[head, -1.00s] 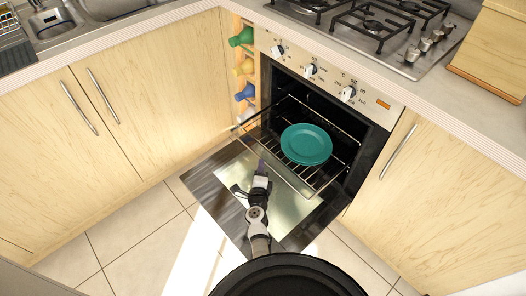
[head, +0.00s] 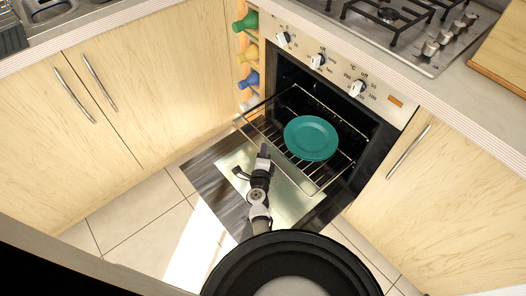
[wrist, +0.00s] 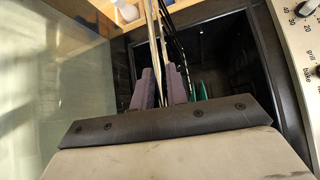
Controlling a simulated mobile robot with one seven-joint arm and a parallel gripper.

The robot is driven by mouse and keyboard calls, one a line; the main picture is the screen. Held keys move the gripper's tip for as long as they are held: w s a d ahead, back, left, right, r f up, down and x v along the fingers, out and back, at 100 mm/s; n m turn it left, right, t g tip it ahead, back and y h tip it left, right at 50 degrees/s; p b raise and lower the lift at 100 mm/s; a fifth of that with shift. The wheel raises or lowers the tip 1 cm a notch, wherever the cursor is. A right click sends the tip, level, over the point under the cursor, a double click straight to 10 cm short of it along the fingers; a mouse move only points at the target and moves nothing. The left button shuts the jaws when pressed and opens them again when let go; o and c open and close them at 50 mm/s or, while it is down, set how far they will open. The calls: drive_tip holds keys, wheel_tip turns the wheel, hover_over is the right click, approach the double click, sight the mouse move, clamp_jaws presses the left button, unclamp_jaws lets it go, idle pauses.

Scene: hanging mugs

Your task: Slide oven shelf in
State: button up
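The oven shelf (head: 258,126) is a wire rack that sticks out of the open oven (head: 345,118), over the lowered door. A teal plate (head: 311,138) lies on it. My gripper (head: 264,152) is at the shelf's front edge, left of the plate. In the wrist view, the two purple-grey fingers (wrist: 161,88) stand close together with the shelf's metal bars (wrist: 155,40) running between them. They look shut on the front bar, though the exact contact is hidden. A sliver of green (wrist: 201,90), likely the plate, shows beside the right finger.
The oven door (head: 215,190) lies open under the shelf. Cabinets with bar handles stand on both sides (head: 150,110) (head: 440,200). Coloured bottles (head: 247,52) sit in a narrow rack left of the oven. Tiled floor (head: 130,220) is free at the left.

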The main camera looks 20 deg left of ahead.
clamp_jaws()
drive_tip(key=shift+w, duration=0.15)
drive_tip(key=w+d+b, duration=0.3)
drive_tip(key=w+d, duration=0.1)
drive_tip(key=w, duration=0.3)
drive_tip(key=w+d+b, duration=0.3)
drive_tip(key=w+d, duration=0.2)
drive_tip(key=w, duration=0.2)
drive_tip(key=w+d+b, duration=0.3)
drive_tip(key=w+d, duration=0.2)
drive_tip(key=w, duration=0.2)
drive_tip(key=shift+w, duration=0.25)
drive_tip(key=shift+w+d, duration=0.25)
drive_tip(key=shift+w, duration=0.05)
drive_tip(key=shift+o, duration=2)
unclamp_jaws()
drive_tip(key=shift+s, duration=0.1)
